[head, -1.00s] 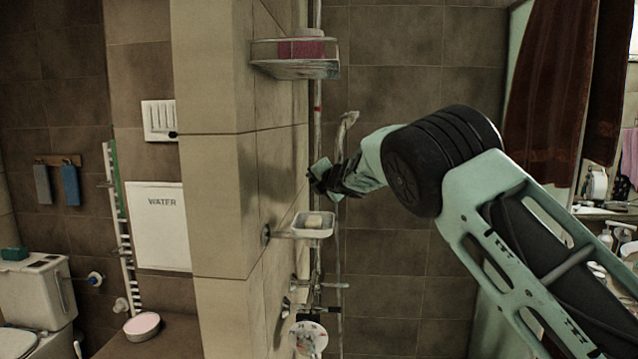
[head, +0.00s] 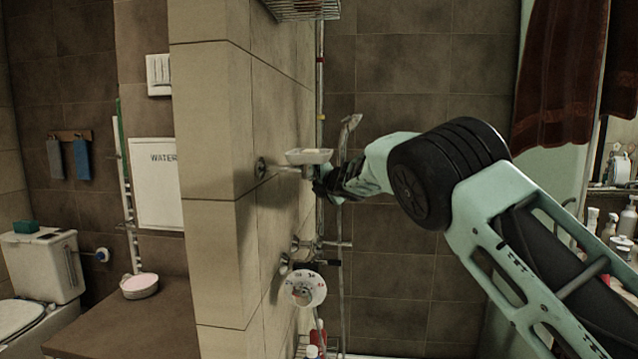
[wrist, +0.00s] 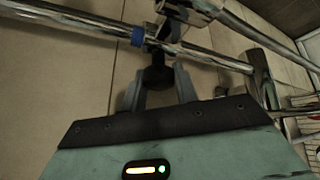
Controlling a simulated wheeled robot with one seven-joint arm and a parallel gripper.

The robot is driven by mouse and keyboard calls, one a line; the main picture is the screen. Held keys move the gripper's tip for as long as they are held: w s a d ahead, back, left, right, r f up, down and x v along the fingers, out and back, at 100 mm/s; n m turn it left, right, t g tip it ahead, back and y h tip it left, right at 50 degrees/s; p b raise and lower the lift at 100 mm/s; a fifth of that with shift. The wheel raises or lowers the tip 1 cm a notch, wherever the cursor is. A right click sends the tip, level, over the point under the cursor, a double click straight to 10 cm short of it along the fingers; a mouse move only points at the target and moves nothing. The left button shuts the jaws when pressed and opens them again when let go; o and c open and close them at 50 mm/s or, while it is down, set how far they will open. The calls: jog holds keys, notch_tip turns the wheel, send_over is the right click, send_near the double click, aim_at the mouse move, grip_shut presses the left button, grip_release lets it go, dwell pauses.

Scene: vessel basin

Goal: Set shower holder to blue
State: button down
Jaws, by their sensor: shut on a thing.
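The chrome shower holder (wrist: 172,30) sits on the shiny rail (wrist: 70,18) in the wrist view. A blue band (wrist: 138,36) on the rail lies right beside the holder; I cannot tell whether they touch. My gripper (wrist: 158,76) is shut on the holder's dark knob (wrist: 156,78), with one grey finger on each side. In the head view my gripper (head: 324,186) is at the upright rail (head: 320,85), beside the soap dish, and hides most of the holder. The shower head (head: 350,122) points up just above it. A red mark (head: 320,59) is higher on the rail.
The soap dish (head: 309,157) juts from the tiled wall close to the left of my gripper. Open space lies to the right before the back wall.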

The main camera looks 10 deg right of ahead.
jog(key=shift+d+f, duration=0.2)
jog(key=c, duration=1.1)
grip_release()
jog(key=shift+a+r, duration=0.1)
jog(key=b+v, duration=0.7)
jog(key=v, duration=1)
jog(key=shift+s+r, duration=0.1)
jog(key=shift+s, duration=0.15)
